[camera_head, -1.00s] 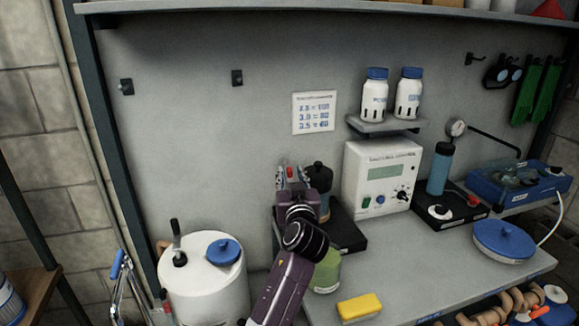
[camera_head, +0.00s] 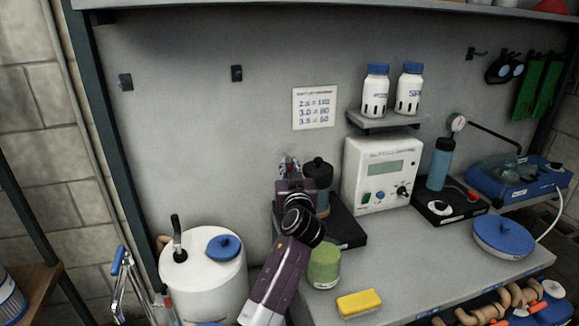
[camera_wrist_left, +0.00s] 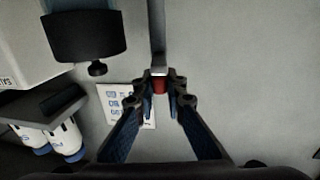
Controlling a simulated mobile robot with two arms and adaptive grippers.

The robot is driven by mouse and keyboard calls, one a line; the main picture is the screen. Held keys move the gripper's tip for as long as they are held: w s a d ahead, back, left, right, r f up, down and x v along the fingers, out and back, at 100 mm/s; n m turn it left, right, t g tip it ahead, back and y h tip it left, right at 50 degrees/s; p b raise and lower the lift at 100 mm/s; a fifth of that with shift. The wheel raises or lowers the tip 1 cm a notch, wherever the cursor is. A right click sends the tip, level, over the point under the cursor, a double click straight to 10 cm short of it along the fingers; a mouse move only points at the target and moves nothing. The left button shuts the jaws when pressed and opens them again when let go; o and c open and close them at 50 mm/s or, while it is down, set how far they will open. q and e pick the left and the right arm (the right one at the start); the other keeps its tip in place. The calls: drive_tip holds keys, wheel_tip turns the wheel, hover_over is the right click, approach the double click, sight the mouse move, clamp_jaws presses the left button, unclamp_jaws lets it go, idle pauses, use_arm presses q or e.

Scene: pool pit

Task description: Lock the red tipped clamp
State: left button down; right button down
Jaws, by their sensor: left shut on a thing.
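The clamp's red tip (camera_wrist_left: 159,87) shows in the left wrist view at the end of a grey metal bar (camera_wrist_left: 158,45). My left gripper (camera_wrist_left: 162,92) has a finger on each side of the red tip and is shut on it. In the head view, my left gripper (camera_head: 289,168) is near the back wall panel, just left of a dark-topped cylinder. My arm and the gripper hide most of the clamp there. My right gripper is not in view.
The dark-topped cylinder (camera_head: 318,172) stands on a black base close to my gripper. A green jar (camera_head: 324,268) and a yellow sponge (camera_head: 359,303) are on the bench beside my arm. A white control box (camera_head: 383,172) is further right. The wall panel above is mostly clear.

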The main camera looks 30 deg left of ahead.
use_arm(q)
drive_tip(key=shift+s+a+r+m+t+h+p, duration=0.15)
drive_tip(key=shift+m+t+h+p, duration=0.3)
drive_tip(key=shift+p, duration=0.35)
drive_tip(key=shift+a+m+g+h+b, duration=0.2)
drive_tip(key=shift+a+m+h+b, duration=0.9)
drive_tip(key=shift+m+h, duration=2.05)
drive_tip(key=shift+a+m+g+h+b, duration=0.15)
drive_tip(key=shift+a+m+h+b, duration=1.35)
drive_tip(key=shift+h, duration=2.85)
drive_tip(key=shift+a+m+g+h+b, duration=0.3)
drive_tip(key=shift+m+h+b, duration=0.5)
drive_tip(key=shift+m+h, duration=2.6)
drive_tip(key=shift+n+h, duration=0.35)
drive_tip(key=shift+n, duration=0.05)
